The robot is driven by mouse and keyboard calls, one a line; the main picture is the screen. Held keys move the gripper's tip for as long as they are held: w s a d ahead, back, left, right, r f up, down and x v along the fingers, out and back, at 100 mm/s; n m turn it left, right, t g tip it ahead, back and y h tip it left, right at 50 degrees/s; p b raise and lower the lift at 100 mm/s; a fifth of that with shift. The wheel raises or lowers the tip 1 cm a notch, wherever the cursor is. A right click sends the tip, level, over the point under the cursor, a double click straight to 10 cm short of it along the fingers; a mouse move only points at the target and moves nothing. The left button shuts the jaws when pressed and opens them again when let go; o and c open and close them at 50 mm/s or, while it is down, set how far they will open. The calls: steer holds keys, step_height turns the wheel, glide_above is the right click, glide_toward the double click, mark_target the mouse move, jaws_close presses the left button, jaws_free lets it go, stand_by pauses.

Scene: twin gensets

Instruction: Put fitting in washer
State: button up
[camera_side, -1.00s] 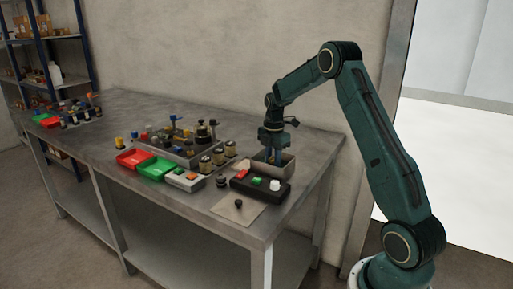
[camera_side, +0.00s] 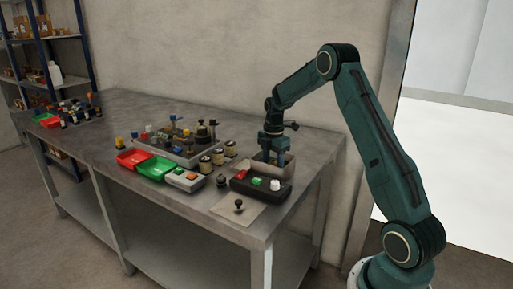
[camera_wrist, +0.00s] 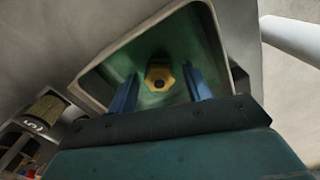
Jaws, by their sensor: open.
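The washer is an open grey box (camera_side: 285,171) near the right end of the bench. In the wrist view its pale rim (camera_wrist: 98,68) surrounds a greenish inside. A yellow, brass-like fitting (camera_wrist: 158,75) with a dark central hole lies in the washer. My gripper (camera_side: 272,160) points down at the washer's opening in the side view. In the wrist view my gripper (camera_wrist: 161,86) has its two blue fingers apart, one on each side of the fitting, with visible gaps. The side view hides the fitting behind the box wall and fingers.
A black control box (camera_side: 260,188) with coloured buttons stands in front of the washer. Several cylinders (camera_side: 218,157) stand to its left. A pale mat (camera_side: 225,208) lies near the front edge.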

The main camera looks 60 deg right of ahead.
mark_target(273, 161)
steer(key=shift+r, duration=0.1)
step_height(273, 161, up, 12)
stand_by(0.7)
stand_by(0.4)
steer(key=s+a+r+m+t, duration=0.1)
steer(key=s+a+r+m, duration=0.3)
steer(key=a, duration=0.5)
steer(key=s+a+r+m+t, duration=0.25)
steer(key=s+a+r, duration=0.4)
steer(key=a, duration=0.35)
steer(key=s+a+f+m+t, duration=0.1)
steer(key=s+a+f+m, duration=0.1)
steer(key=s+a+m, duration=0.2)
steer(key=s+a+f+m+t, duration=0.1)
steer(key=s+a+m, duration=0.3)
steer(key=s, duration=0.7)
steer(key=shift+a+f, duration=0.35)
steer(key=shift+a, duration=0.6)
